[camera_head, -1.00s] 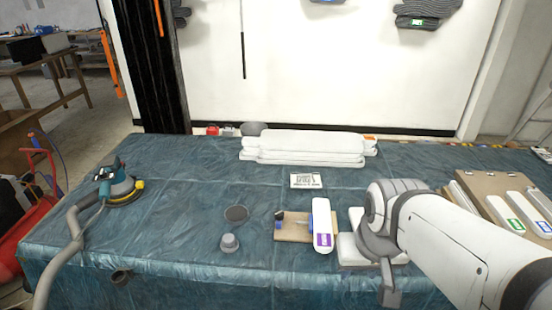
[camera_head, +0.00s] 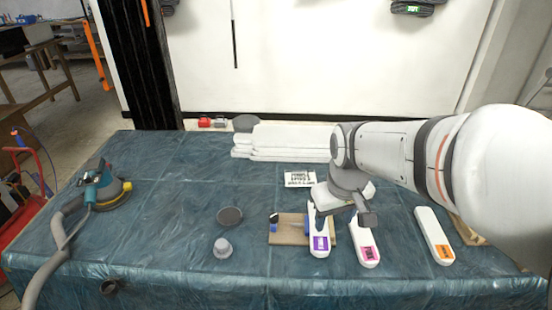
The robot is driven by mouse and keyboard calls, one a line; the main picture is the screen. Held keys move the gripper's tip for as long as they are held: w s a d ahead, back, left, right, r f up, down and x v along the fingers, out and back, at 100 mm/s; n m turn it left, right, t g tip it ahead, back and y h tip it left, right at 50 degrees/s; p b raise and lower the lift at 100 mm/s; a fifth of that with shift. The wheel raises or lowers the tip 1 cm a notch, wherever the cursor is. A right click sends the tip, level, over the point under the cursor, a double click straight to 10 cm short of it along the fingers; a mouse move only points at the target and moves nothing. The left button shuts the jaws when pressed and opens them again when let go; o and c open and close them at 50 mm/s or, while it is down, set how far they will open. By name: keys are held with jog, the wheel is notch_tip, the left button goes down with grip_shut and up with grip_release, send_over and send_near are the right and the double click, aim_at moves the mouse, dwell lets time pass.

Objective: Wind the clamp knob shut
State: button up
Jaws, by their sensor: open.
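A small wooden board (camera_head: 288,236) lies on the blue-covered table. A small black and blue piece (camera_head: 274,220) stands at its left end and could be the clamp knob; it is too small to tell. A white bar with a purple label (camera_head: 319,242) lies across the board's right part. My gripper (camera_head: 344,208) is open and empty, just above and right of this bar's far end. It hides part of the bar and of the board's right side. I cannot tell whether it touches the bar.
White bars with a magenta label (camera_head: 366,250) and an orange label (camera_head: 436,238) lie to the right. A grey knob-like cone (camera_head: 222,248) and a dark disc (camera_head: 230,216) lie left of the board. White slabs (camera_head: 285,143) are stacked behind. A sander (camera_head: 101,189) sits far left.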

jog(key=w+a+f+n+g+p, duration=0.1)
jog(key=w+a+f+n, duration=0.25)
jog(key=w+a, duration=0.45)
jog(key=n+p, duration=0.2)
jog(key=n, duration=0.3)
send_over(274, 216)
jog(key=shift+g, duration=0.4)
notch_tip(274, 216, down, 7)
jog(key=shift+r, duration=0.1)
notch_tip(274, 216, down, 7)
jog(key=shift+r, duration=0.1)
jog(key=shift+f, duration=0.35)
jog(key=shift+c, duration=0.3)
jog(key=c, duration=0.9)
jog(key=shift+f+m+b, duration=0.15)
jog(key=shift+m+b, duration=0.55)
jog(key=shift+m, duration=0.55)
jog(key=shift+r+m+b, duration=0.2)
jog(key=shift+m+b, duration=0.25)
jog(key=shift+m, duration=0.85)
